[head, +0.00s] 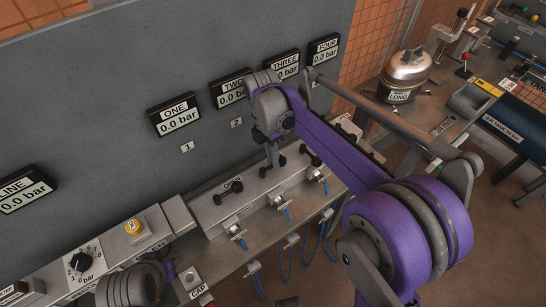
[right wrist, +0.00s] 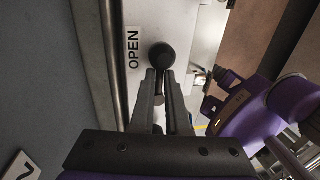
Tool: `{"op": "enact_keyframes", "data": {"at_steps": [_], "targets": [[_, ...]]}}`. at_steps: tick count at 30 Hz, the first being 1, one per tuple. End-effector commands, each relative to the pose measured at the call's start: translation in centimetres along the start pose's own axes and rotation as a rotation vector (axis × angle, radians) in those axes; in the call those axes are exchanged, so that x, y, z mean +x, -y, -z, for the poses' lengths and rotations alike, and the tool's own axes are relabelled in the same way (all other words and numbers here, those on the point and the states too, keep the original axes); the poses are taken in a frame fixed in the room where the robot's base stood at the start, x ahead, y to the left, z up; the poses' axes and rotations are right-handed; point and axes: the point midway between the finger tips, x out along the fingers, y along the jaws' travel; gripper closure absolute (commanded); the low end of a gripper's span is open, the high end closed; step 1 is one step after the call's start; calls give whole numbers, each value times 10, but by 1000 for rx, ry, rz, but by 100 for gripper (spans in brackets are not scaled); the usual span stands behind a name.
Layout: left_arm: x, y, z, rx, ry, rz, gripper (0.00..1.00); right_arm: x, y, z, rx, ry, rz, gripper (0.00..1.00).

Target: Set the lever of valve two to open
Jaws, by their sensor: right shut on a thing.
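The lever of valve two (right wrist: 161,56) has a round black knob, which shows just beyond my right fingertips in the right wrist view. My right gripper (right wrist: 165,85) is shut on this lever. A white OPEN label (right wrist: 133,48) is on the panel right beside the knob. In the head view my right gripper (head: 272,155) reaches down to the grey valve block from above; its jaws mostly hide the lever there. The gauge TWO (head: 232,91) reads 0.0 bar. Part of my left arm shows at the bottom left, but its jaws do not.
The black lever of valve one (head: 228,192) is left of my right gripper, and another lever (head: 311,157) is close on its right. Blue hoses hang below the block. A yellow button (head: 133,226) and a dial (head: 83,262) are further left. A metal tank (head: 405,72) stands back right.

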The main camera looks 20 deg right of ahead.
Motion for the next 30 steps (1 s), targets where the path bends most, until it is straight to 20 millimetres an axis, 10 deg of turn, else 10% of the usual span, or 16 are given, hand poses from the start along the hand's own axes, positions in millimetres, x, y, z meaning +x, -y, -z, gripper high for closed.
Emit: {"op": "enact_keyframes", "data": {"at_steps": [5, 6, 10, 21, 30], "targets": [[0, 0, 0, 0, 0, 0, 57, -1, 0, -2, 4, 4, -1, 100], [0, 0, 0, 0, 0, 0, 57, -1, 0, -2, 4, 4, -1, 80], [0, 0, 0, 0, 0, 0, 57, -1, 0, -2, 3, 4, -1, 56], [-1, 0, 0, 0, 0, 0, 57, -6, 0, -1, 2, 1, -1, 56], [-5, 0, 4, 0, -2, 0, 57, -61, 0, -1, 2, 1, -1, 56]]}}
